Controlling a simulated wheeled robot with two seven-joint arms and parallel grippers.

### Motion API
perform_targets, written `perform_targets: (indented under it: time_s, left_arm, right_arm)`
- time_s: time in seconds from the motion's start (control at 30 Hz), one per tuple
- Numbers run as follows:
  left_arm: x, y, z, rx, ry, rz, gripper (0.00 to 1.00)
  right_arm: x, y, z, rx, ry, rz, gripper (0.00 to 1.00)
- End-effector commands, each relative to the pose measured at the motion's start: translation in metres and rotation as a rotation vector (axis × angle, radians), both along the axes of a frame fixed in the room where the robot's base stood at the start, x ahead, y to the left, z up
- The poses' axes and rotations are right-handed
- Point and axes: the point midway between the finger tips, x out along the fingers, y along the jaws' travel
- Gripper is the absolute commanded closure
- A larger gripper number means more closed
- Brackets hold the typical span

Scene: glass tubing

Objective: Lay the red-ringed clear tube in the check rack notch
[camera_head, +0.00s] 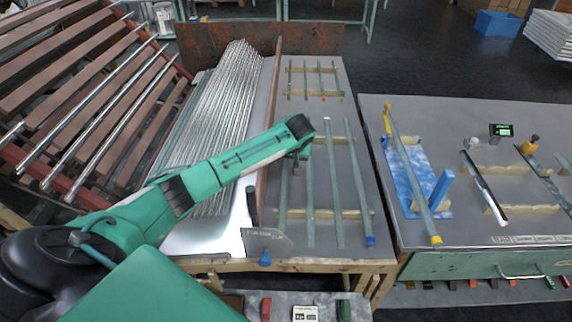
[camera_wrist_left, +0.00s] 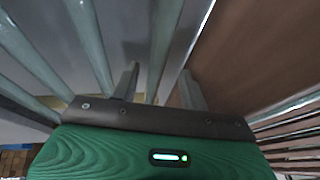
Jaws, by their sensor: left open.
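My left gripper (camera_head: 302,153) is over the left part of the front tube rack (camera_head: 325,214), near the upper ends of its tubes. In the left wrist view the fingers (camera_wrist_left: 160,88) are apart, with a clear tube (camera_wrist_left: 166,40) showing between them, not gripped. Several clear tubes lie across the front rack; one (camera_head: 360,190) has a blue end. Shorter tubes lie on a back rack (camera_head: 318,94), with small red or orange marks at their near ends. I cannot tell for sure which tube is red-ringed, or which holder is the check rack. My right gripper is not in view.
A rusty upright divider (camera_head: 268,120) runs beside the gripper, with a large bundle of tubes (camera_head: 215,120) to its left. The right bench (camera_head: 385,112) holds a blue board (camera_head: 404,168) with a yellow-ended tube, a small display (camera_head: 501,130) and wooden rests.

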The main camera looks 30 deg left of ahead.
Motion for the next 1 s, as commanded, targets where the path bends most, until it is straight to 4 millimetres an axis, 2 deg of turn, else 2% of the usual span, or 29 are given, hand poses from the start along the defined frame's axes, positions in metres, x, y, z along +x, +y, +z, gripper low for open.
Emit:
perform_targets:
  time_s: [0.03,0.2,0.4,0.6,1.0]
  left_arm:
    - [-0.003,-0.004,0.012,0.0,-0.005,-0.002,0.55]
    - [-0.011,-0.019,0.047,-0.001,-0.004,-0.002,0.55]
    - [-0.019,-0.03,0.077,-0.001,-0.003,-0.001,0.55]
    - [-0.022,-0.034,0.089,-0.001,-0.002,0.0,0.55]
    - [-0.022,-0.035,0.09,-0.001,-0.002,0.0,0.55]
  right_arm:
    - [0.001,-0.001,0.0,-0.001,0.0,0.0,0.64]
    - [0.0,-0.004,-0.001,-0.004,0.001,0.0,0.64]
    - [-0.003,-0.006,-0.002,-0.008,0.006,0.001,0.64]
    - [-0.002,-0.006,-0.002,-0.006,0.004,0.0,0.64]
    - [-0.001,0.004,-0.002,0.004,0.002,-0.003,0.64]
